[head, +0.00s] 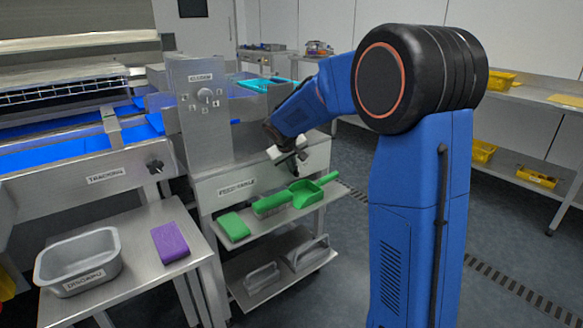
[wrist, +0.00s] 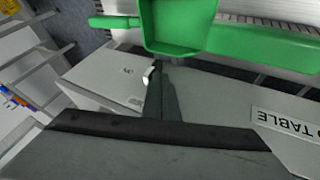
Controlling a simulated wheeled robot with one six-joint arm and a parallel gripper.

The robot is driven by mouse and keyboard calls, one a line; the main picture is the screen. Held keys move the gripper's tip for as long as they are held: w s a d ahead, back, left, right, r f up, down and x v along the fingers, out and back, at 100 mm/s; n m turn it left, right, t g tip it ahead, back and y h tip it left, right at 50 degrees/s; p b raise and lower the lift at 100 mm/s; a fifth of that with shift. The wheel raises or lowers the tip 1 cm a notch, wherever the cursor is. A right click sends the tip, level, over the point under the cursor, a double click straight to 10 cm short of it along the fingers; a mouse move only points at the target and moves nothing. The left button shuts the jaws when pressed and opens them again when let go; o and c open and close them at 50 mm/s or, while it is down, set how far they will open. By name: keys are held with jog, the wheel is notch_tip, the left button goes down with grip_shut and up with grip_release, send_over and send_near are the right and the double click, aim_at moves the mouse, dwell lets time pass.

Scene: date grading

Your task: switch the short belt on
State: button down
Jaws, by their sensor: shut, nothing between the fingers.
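A grey steel control box (head: 201,130) stands left of my gripper, with a round rotary switch (head: 205,95) on its front under a small label I cannot read surely. Small position marks sit around the switch; its exact setting is too small to tell. Blue belts (head: 60,150) run away to the left of the box. My gripper (head: 290,157) is shut and empty, in front of the feed table's right part, lower than the switch and well apart from it. In the wrist view its dark fingers (wrist: 158,85) are together over the feed table's front.
A green scoop (head: 305,193) and green brush (head: 272,204) lie on the shelf below my gripper; the scoop (wrist: 178,28) also shows in the wrist view. A knob (head: 155,166) marked tracking is on the left frame. A grey tub (head: 80,262) and purple sponge (head: 170,242) stand front left.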

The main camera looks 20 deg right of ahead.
aim_at(298, 165)
jog(key=shift+w+d+r+y, duration=0.1)
jog(key=shift+d+r+y, duration=0.2)
jog(key=shift+y, duration=0.4)
jog(key=d+m+g+y, duration=0.1)
jog(key=y, duration=0.2)
jog(key=d+g+y, duration=0.1)
jog(key=d+y, duration=0.1)
jog(key=y, duration=0.2)
jog(key=w+d+m+g+y, duration=0.1)
jog(key=y, duration=0.2)
jog(key=shift+w+d+r+m, duration=0.1)
jog(key=shift+d+m, duration=0.2)
dwell(0.4)
jog(key=shift+r, duration=0.25)
jog(key=shift+r, duration=0.55)
jog(key=shift+r, duration=0.1)
